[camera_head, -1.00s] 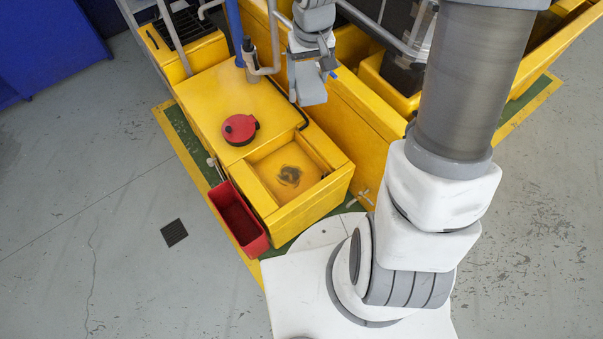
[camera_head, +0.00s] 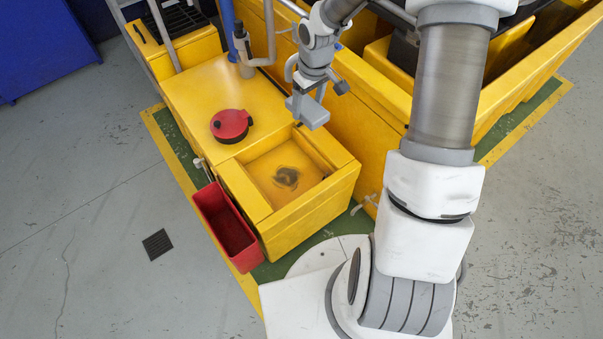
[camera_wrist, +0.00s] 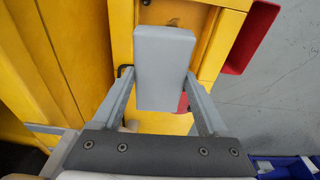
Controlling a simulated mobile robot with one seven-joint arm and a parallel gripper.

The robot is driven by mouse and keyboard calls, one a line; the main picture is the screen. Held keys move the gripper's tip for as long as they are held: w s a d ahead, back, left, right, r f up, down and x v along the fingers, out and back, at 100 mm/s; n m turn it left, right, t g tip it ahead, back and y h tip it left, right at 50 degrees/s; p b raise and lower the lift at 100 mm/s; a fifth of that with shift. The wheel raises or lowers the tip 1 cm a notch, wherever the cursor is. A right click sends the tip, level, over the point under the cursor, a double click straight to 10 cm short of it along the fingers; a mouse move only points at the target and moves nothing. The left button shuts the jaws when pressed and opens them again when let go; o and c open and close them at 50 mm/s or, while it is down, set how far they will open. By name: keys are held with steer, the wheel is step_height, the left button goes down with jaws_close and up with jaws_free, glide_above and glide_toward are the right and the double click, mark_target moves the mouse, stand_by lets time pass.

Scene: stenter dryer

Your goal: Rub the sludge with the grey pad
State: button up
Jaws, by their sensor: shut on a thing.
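The sludge (camera_head: 286,177) is a dark smeared patch on the floor of a shallow yellow recess in the yellow machine. My gripper (camera_head: 308,108) is above the machine, up and to the right of the sludge in the head view, and apart from it. In the wrist view my gripper (camera_wrist: 163,85) is shut on the grey pad (camera_wrist: 165,60), a plain light-grey block held between both fingers. The pad also shows in the head view (camera_head: 309,112). In the wrist view the pad hides most of the recess, and only a bit of the sludge (camera_wrist: 174,22) shows past its far edge.
A red round cap (camera_head: 231,125) sits on the yellow top beside the recess (camera_head: 262,205). A red open bin (camera_head: 225,220) stands against the machine's side. Pipes (camera_head: 258,50) rise behind. A taller yellow wall (camera_head: 370,125) borders the right. Grey floor lies open at left.

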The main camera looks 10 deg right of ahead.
mark_target(278, 162)
steer(key=shift+s+a+f+n+g+y+b, duration=0.25)
steer(key=shift+f+n+b, duration=1.05)
steer(key=shift+f, duration=4.4)
steer(key=shift+s+a+f+n+y+b, duration=0.35)
steer(key=shift+f+n, duration=1.55)
steer(key=shift+f, duration=3.8)
steer(key=shift+s+a+f+n+g+b, duration=0.3)
steer(key=shift+f+n+b, duration=1.1)
steer(key=shift+f, duration=4.3)
steer(key=shift+w+a+f+b, duration=0.15)
steer(key=shift+f+b, duration=0.45)
steer(key=shift+f, duration=0.4)
steer(key=shift+w, duration=0.1)
steer(key=shift+w+a+b, duration=0.3)
steer(key=shift+w+b, duration=0.2)
steer(key=shift+w, duration=0.15)
steer(key=shift+w+a+r, duration=0.1)
steer(key=shift+w+a, duration=0.25)
steer(key=shift+w, duration=0.5)
steer(key=shift+w+a, duration=0.65)
steer(key=shift+w, duration=0.9)
steer(key=shift+w+a, duration=0.7)
steer(key=shift+w, duration=0.9)
steer(key=shift+w+a, duration=0.65)
steer(key=shift+w, duration=0.9)
